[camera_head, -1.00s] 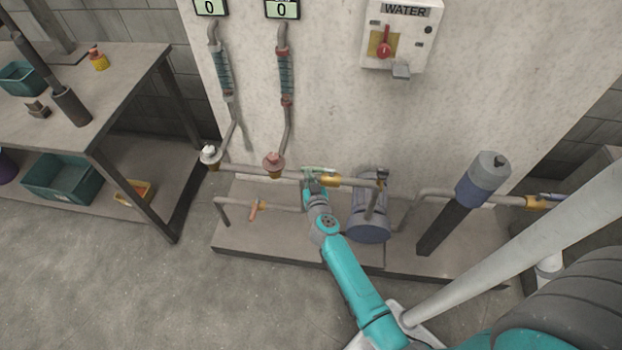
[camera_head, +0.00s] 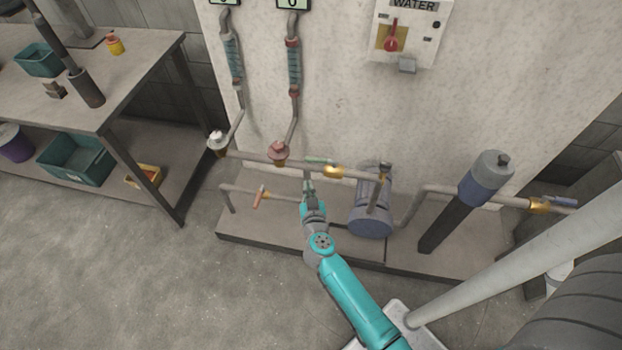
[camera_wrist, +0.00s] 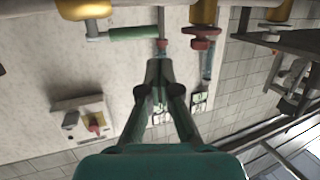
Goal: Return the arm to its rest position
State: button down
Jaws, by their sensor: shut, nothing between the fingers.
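My arm reaches from the lower right in the head view. My gripper (camera_head: 308,186) is at its far end, in front of the horizontal pipe, just below a green valve handle (camera_head: 319,161). In the wrist view my gripper (camera_wrist: 159,68) shows large in the middle, its fingers together with nothing seen between them. The green handle (camera_wrist: 134,33) lies beyond the fingertips, above and to the left; no contact with it is visible.
A blue pump (camera_head: 371,218) stands right of my gripper on a low plinth (camera_head: 285,246). An orange-handled valve (camera_head: 261,197) is to the left. A workbench (camera_head: 135,75) stands left; the floor between is clear.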

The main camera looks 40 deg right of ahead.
jog(key=shift+s+a+r, duration=0.2)
jog(key=shift+s+a, duration=0.45)
jog(key=shift+a, duration=0.1)
jog(key=shift+s+a+r, duration=0.15)
jog(key=shift+s+a, duration=0.5)
jog(key=shift+a, duration=0.05)
jog(key=s+a+r+n+y, duration=0.2)
jog(key=s+r, duration=0.4)
jog(key=s, duration=0.6)
jog(key=s+a+r+n+t+y, duration=0.1)
jog(key=s+a+r, duration=0.5)
jog(key=s, duration=0.6)
jog(key=s+a+r+n+y, duration=0.3)
jog(key=s+a+r+y, duration=0.2)
jog(key=s, duration=0.7)
jog(key=shift+a+r+n+t+y, duration=0.3)
jog(key=shift+r, duration=0.1)
